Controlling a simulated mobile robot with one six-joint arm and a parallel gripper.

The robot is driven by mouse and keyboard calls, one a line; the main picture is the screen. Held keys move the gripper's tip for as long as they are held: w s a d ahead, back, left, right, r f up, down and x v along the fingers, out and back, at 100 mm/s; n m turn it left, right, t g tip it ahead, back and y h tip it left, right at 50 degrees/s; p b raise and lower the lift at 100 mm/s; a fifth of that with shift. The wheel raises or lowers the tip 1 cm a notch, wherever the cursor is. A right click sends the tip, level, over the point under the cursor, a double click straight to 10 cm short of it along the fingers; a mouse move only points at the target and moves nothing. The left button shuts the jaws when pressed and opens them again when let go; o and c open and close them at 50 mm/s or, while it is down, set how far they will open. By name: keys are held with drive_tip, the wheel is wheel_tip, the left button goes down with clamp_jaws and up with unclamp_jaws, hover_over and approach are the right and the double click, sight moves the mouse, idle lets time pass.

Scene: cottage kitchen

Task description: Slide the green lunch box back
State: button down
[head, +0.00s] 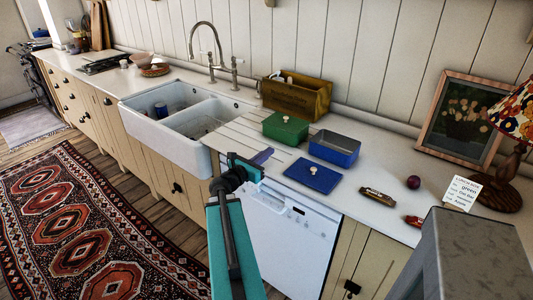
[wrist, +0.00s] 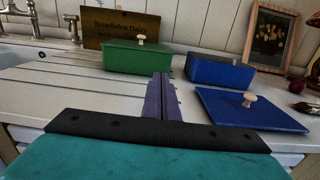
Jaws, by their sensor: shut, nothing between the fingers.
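The green lunch box (head: 285,129) stands on the white counter with its lid on and a pale knob on top. Behind it is a wooden crate. The lunch box also shows in the wrist view (wrist: 136,58), upright and ahead of my gripper, slightly left. My gripper (head: 262,156) is over the counter's front part, in front of the green box and apart from it. In the wrist view, its purple fingers (wrist: 160,95) are together with nothing between them.
An open blue box (head: 334,148) stands right of the green one, its blue lid (head: 314,176) lying in front. A wooden crate (head: 297,96) is close behind the green box. The sink (head: 187,125) is left.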

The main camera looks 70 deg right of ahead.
drive_tip(key=p, duration=0.4)
approach(288, 137)
drive_tip(key=x, duration=0.5)
drive_tip(key=shift+s+r, duration=0.15)
drive_tip(key=shift+r, duration=0.15)
drive_tip(key=shift+s+d+f, duration=0.1)
drive_tip(key=shift+s+d, duration=0.15)
drive_tip(key=shift+d, duration=0.4)
drive_tip(key=shift+w, duration=0.1)
